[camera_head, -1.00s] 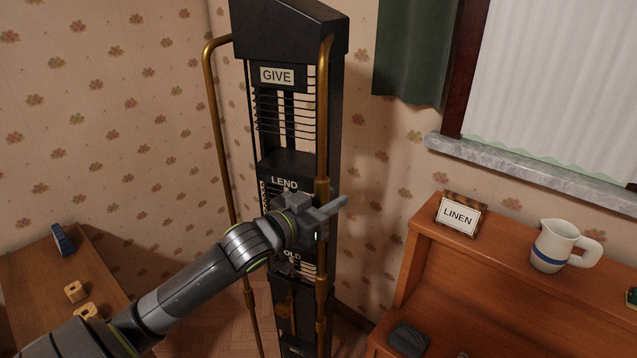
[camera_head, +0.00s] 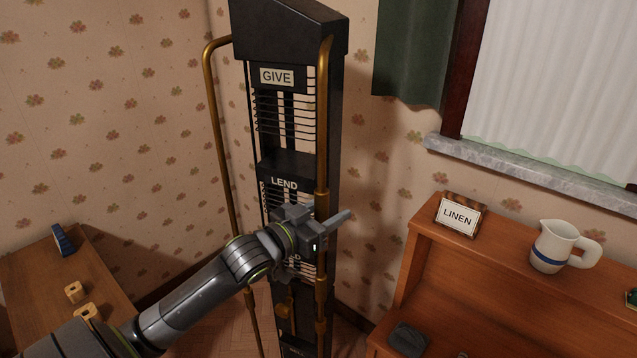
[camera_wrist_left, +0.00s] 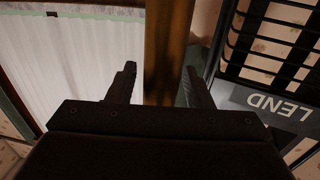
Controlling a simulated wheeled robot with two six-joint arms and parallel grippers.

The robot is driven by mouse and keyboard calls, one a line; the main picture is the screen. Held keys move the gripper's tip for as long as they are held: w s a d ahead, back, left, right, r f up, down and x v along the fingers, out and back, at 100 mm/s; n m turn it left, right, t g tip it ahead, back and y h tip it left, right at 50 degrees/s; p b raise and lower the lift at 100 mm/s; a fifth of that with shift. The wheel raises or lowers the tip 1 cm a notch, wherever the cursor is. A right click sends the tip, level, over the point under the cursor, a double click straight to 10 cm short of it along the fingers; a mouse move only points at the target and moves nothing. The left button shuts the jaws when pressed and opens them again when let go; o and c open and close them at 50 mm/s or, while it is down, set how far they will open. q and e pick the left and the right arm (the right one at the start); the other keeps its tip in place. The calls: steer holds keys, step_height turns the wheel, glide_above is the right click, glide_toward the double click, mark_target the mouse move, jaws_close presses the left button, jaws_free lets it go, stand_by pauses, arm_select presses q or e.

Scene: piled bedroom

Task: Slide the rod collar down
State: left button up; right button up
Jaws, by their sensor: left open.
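A tall black rack (camera_head: 287,165) has labelled shelves and a brass rod on each side. The right brass rod (camera_head: 322,110) runs down its front edge. The gripper hides the rod just below. In the left wrist view the rod (camera_wrist_left: 168,45) passes between the two open fingers (camera_wrist_left: 158,88), with gaps visible beside it. Whether the gripper touches the collar cannot be told. My right gripper is not in view.
The LEND label (camera_head: 284,183) is close to the gripper. A low wooden table (camera_head: 40,285) stands at the left. Open floor lies around the rack's foot.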

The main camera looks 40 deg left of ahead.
mark_target(316, 217)
arm_select(q)
steer(key=shift+s+a+r+p, duration=0.1)
steer(key=shift+s+a+p, duration=0.05)
steer(key=shift+s+p, duration=0.75)
steer(key=shift+s+a+r+p, duration=0.1)
steer(key=shift+s+a+p, duration=0.1)
steer(key=shift+s+p, duration=0.65)
steer(key=shift+s+a+p, duration=0.15)
steer(key=shift+s+p, duration=0.7)
steer(key=shift+s, duration=0.05)
steer(key=shift+s+a+f+p, duration=0.1)
steer(key=shift+s+p, duration=0.45)
steer(key=shift+s, duration=0.15)
